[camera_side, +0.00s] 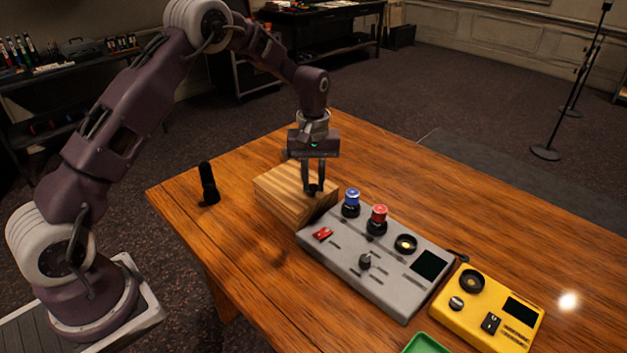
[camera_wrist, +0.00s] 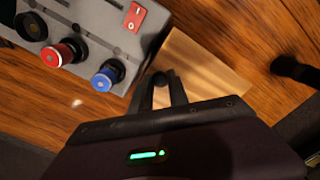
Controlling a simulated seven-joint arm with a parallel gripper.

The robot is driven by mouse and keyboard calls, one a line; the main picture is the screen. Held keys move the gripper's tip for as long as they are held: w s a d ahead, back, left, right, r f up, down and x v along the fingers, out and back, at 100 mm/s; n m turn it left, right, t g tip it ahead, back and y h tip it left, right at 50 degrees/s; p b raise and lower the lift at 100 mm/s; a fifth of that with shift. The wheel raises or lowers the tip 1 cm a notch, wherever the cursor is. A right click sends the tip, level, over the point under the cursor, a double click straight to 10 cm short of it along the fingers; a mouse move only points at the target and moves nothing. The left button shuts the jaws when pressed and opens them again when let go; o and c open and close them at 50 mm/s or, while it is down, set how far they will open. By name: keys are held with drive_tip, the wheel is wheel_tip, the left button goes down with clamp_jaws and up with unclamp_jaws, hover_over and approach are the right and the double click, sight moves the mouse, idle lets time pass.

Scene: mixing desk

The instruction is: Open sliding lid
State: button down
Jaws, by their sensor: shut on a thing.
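A light wooden box (camera_side: 277,205) stands on the table, left of the grey mixing panel. Its striped wooden top, the lid (camera_side: 283,182), also shows in the wrist view (camera_wrist: 208,72). My gripper (camera_side: 313,188) points down at the right part of the lid. In the wrist view my gripper (camera_wrist: 164,82) has its fingers close together around a small dark part, which looks like the lid's handle. The fingers hide most of that part. I see no clear opening into the box, and the lid's right edge is partly hidden.
The grey panel (camera_side: 345,270) with blue and red knobs sits close to the box's right. A yellow device (camera_side: 480,318) and a green tray (camera_side: 425,345) lie further right. A black upright object (camera_side: 208,185) stands left of the box. The table behind is clear.

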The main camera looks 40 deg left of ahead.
idle(0.3)
approach(282, 174)
wheel_tip(282, 174, down, 5)
drive_tip(key=shift+f, duration=0.2)
drive_tip(key=c, duration=1.3)
unclamp_jaws()
drive_tip(key=shift+s, duration=0.1)
drive_tip(key=shift+o, duration=0.2)
wheel_tip(282, 174, up, 7)
drive_tip(key=shift+r, duration=0.1)
